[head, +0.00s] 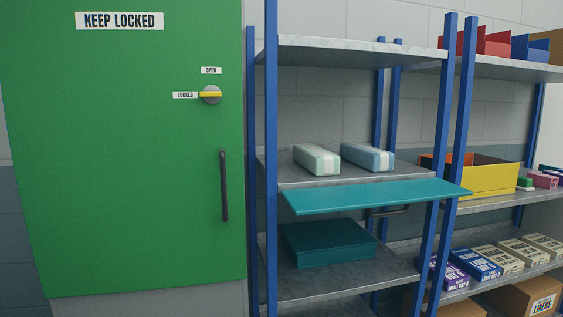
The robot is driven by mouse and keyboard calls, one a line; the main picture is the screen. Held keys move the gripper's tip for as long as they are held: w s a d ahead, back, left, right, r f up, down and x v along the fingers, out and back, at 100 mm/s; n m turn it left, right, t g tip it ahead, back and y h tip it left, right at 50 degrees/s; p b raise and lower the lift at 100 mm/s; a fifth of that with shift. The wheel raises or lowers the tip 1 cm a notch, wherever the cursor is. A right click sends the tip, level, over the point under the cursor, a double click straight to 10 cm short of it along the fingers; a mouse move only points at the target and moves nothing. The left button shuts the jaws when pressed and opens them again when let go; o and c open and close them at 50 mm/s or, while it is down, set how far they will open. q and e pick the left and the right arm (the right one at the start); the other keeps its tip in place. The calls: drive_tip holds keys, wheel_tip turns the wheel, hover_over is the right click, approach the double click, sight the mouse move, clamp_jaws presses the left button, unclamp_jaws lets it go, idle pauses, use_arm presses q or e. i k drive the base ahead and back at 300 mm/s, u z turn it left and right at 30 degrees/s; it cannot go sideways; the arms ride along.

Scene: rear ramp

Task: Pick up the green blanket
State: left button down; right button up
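A pale green folded bundle with a white band, which looks like the green blanket (301,160), lies on the middle shelf of the blue-post rack. A similar pale blue bundle (358,154) lies just to its right, with a narrow gap between them. Neither of my grippers is in the head view, so nothing is seen touching either bundle.
A teal panel (370,196) juts out in front of and below that shelf (335,176). A teal box (325,243) sits on the shelf beneath. Blue posts (271,150) flank the rack. A green locked door (120,170) stands left; a yellow bin (488,180) is right.

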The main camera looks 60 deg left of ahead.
sight(320, 162)
drive_tip(key=u, duration=1.65)
